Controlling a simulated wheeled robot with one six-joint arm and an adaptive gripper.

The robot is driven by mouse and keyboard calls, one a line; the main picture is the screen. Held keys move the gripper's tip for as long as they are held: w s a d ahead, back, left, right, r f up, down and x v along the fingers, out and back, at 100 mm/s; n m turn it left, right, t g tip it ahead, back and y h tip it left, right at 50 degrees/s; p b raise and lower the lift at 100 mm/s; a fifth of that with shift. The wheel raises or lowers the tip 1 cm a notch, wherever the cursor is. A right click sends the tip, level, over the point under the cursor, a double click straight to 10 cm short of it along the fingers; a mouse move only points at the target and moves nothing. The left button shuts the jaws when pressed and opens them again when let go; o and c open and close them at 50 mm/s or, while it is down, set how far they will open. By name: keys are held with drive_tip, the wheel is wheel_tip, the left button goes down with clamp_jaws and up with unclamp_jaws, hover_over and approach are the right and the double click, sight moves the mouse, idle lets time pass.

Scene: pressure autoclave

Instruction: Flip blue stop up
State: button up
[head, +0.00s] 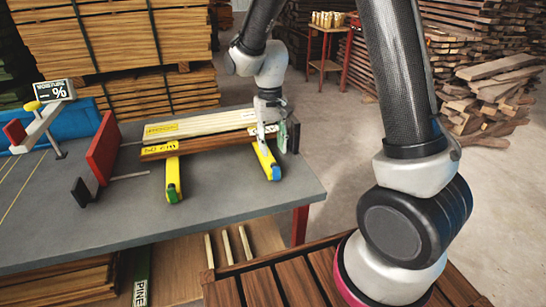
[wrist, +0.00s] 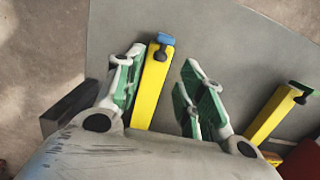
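The blue stop (wrist: 165,39) is a small blue cap on a dark knob at the end of a yellow bar (wrist: 150,85) in the wrist view. In the head view this bar (head: 263,155) is the right one of two on the grey table, and its stop (head: 276,173) shows small at the near end. My gripper (wrist: 160,95) is open, with a green-padded finger on each side of the bar, the left one closer. Nothing is between the pads except the bar seen below; I cannot tell the height gap. In the head view my gripper (head: 282,137) is above the right bar.
A pale board (head: 195,124) and a brown board (head: 205,145) lie across the bars. A red block (head: 103,147) stands left on the grey table (head: 235,195). The table's near right surface is clear.

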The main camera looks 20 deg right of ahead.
wheel_tip(320, 180, up, 6)
drive_tip(key=shift+w+r, duration=0.15)
drive_tip(key=shift+w, duration=0.25)
drive_tip(key=s+d+r+t, duration=0.3)
drive_tip(key=s+d+r, duration=0.4)
drive_tip(key=s, duration=0.4)
drive_tip(key=s+d+r+t, duration=0.2)
drive_tip(key=s+d+r, duration=0.4)
drive_tip(key=s, duration=0.5)
drive_tip(key=shift+d+r+t, duration=0.4)
drive_tip(key=shift+d, duration=0.55)
drive_tip(key=shift+s, duration=0.1)
